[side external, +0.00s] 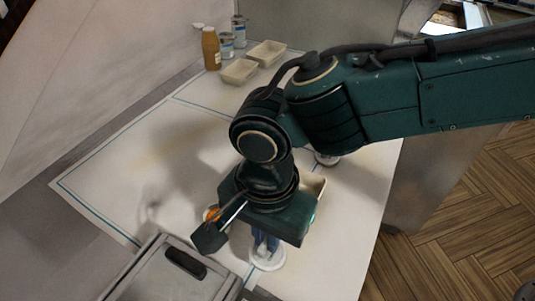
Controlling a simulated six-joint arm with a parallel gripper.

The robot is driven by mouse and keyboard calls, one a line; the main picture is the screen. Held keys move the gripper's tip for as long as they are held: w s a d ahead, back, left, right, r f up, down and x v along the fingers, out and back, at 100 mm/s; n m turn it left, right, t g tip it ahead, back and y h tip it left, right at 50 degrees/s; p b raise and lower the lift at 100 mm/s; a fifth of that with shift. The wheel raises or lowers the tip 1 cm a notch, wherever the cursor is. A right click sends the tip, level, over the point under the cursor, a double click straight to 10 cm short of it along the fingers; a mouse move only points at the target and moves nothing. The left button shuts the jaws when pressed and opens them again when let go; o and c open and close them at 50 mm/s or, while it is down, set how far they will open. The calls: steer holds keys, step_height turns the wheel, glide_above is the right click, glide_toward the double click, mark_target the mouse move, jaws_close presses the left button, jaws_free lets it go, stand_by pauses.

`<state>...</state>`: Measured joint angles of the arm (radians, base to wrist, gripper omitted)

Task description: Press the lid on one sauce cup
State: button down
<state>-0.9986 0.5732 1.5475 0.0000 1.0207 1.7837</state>
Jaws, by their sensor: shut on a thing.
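My gripper (265,245) points down over the front part of the white worktop, its body hiding much of the work. Its bluish fingers are shut on a small pale round piece, which looks like the lid; the fingers hide part of it. A white round base or rim (267,263) shows right below the fingertips. I cannot tell whether it is the lid's edge or part of a sauce cup under it. An orange round thing (211,213), maybe sauce in a cup, shows partly behind my gripper. Another small white round piece (326,159) is partly hidden under my arm.
A lidded metal container (172,275) is at the front left. Two pale trays (239,71), a brown bottle (211,48) and cans (239,31) stand at the back. The worktop's left side (130,170) is clear.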

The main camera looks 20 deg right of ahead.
steer(key=w+a+r, duration=0.5)
steer(key=w+a, duration=0.1)
steer(key=w, duration=0.3)
steer(key=shift+w+r, duration=0.25)
steer(key=shift+r, duration=0.15)
steer(key=shift+a, duration=0.1)
steer(key=shift+f, duration=0.15)
steer(key=shift+f, duration=3.05)
steer(key=shift+f, duration=0.2)
stand_by(0.5)
steer(key=c, duration=1)
jaws_free()
steer(key=shift+o, duration=0.2)
